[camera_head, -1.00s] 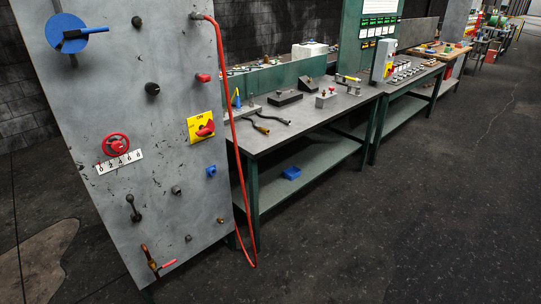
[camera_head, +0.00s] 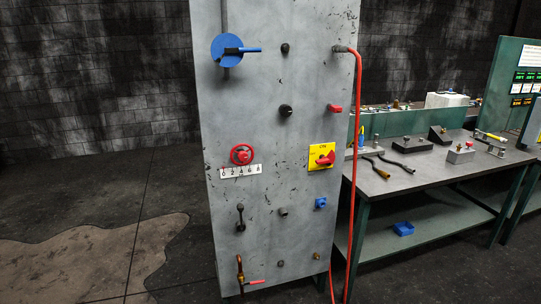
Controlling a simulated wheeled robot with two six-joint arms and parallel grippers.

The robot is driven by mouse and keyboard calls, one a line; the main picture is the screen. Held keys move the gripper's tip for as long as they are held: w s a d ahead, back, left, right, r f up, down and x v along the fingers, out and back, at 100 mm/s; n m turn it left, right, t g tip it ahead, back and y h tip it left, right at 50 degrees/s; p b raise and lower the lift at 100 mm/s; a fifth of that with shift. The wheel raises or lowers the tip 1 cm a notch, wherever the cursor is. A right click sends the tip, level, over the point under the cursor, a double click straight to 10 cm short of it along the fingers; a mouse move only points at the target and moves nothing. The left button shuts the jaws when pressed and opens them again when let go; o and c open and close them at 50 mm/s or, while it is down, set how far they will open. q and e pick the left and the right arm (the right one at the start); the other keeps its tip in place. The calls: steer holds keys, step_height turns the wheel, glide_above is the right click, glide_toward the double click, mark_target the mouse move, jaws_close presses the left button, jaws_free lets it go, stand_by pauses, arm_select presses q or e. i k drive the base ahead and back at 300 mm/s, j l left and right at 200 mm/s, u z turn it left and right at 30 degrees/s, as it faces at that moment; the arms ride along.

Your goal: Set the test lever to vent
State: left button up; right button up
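A tall grey panel (camera_head: 265,130) stands in the middle of the view with several controls on it. A blue disc (camera_head: 229,54) at its upper left carries a dark hub and a blue handle (camera_head: 250,50) pointing right. A dark lever (camera_head: 240,217) stands upright at the lower left. Below it is a brass valve (camera_head: 240,268) with a red handle (camera_head: 257,282) pointing right. I cannot tell which is the test lever, and no vent marking is readable. Neither gripper is in view.
The panel also has a red handwheel (camera_head: 241,154) above a scale strip, a yellow plate with a red switch (camera_head: 325,160), and knobs. A red hose (camera_head: 356,130) hangs at its right edge. A workbench (camera_head: 440,174) stands to the right. Floor is clear at left.

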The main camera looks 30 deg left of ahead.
mark_target(240, 207)
steer(key=u, duration=1.25)
